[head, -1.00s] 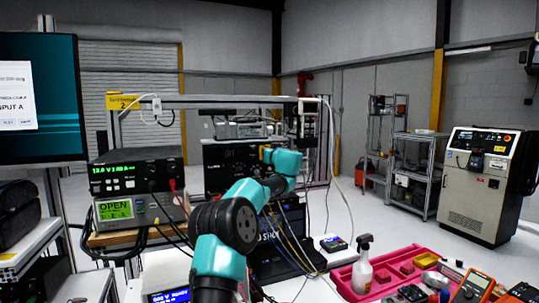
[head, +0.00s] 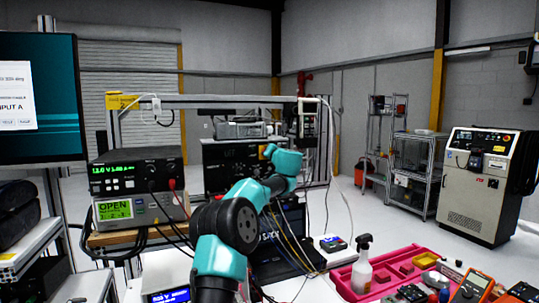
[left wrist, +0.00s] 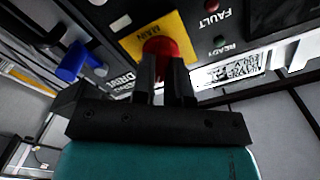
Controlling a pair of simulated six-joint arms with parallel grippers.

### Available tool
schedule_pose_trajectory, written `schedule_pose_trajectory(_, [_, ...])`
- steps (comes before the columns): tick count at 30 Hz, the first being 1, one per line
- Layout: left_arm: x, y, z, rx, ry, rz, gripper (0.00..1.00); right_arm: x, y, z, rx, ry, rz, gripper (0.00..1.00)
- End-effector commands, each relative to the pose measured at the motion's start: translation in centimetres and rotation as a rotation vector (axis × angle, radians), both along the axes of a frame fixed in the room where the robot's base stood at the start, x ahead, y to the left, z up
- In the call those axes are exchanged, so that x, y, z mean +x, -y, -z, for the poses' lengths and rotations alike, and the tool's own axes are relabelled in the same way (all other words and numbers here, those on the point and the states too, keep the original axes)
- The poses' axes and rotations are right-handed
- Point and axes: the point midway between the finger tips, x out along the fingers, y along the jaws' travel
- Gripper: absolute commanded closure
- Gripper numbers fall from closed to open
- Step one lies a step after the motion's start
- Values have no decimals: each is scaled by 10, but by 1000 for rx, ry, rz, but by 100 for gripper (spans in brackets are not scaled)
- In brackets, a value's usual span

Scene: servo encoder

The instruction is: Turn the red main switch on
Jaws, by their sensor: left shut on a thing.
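The red main switch (left wrist: 160,46) sits on a yellow plate (left wrist: 183,30) marked MAIN, on a dark panel in the left wrist view. My left gripper (left wrist: 166,72) is shut on the red switch, with its two dark fingers on either side of the knob. The fingers cover the lower part of the knob, so its exact angle cannot be read. In the head view my left arm reaches from the bottom middle to the black unit (head: 222,158) at the back of the bench, and the arm hides the fingertips. My right gripper is not in view.
In the head view, loose cables hang beside my arm. A pink tray (head: 345,283) with a spray bottle (head: 362,266) stands front right.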

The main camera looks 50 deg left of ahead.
Motion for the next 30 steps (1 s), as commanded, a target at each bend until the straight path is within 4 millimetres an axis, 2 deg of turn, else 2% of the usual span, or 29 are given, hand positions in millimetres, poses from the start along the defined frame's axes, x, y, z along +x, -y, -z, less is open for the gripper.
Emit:
schedule_pose_trajectory(21, [1, 0, 1, 246, -620, 0, 100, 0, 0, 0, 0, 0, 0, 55])
schedule_pose_trajectory(30, [1, 0, 1, 311, -788, 0, 100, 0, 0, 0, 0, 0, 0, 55])
